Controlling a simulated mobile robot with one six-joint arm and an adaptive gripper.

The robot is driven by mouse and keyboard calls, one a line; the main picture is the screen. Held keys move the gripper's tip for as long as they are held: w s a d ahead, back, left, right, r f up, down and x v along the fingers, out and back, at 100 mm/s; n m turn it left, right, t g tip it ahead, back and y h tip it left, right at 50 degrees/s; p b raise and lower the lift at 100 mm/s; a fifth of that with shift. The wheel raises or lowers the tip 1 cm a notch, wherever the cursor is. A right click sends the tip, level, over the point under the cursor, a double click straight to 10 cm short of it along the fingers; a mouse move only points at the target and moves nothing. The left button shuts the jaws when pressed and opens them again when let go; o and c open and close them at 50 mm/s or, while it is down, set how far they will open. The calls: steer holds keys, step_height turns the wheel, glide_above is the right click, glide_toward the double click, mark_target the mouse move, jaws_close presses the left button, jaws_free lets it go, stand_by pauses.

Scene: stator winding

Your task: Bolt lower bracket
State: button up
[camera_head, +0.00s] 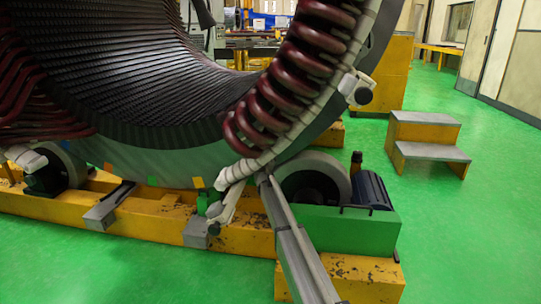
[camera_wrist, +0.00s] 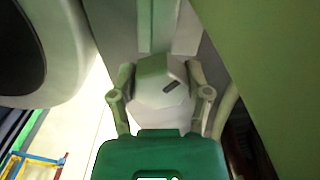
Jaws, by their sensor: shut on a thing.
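A large stator (camera_head: 150,95) with a dark slatted bore fills the upper left of the head view. Dark red coils (camera_head: 290,85) line its right side, beside a pale segmented rim. Grey bracket-like blocks (camera_head: 110,207) sit against the yellow beam below; I cannot tell which part is the lower bracket. In the wrist view my gripper (camera_wrist: 161,97) is shut on a pale faceted piece (camera_wrist: 160,75) with a small dark slot, one finger on each side. The piece's far end is unclear, and no bolt can be made out.
A yellow beam (camera_head: 60,204) runs under the stator. A roller (camera_head: 330,170) and a dark cylinder (camera_head: 371,189) sit on a green base (camera_head: 345,229) at the right. Yellow-and-grey steps (camera_head: 430,155) stand farther right. Green floor (camera_head: 480,230) is clear there.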

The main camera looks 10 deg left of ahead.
steer(key=shift+w, duration=0.1)
steer(key=o, duration=1.2)
steer(key=shift+c, duration=0.2)
steer(key=s, duration=1.2)
steer(key=shift+a, duration=0.2)
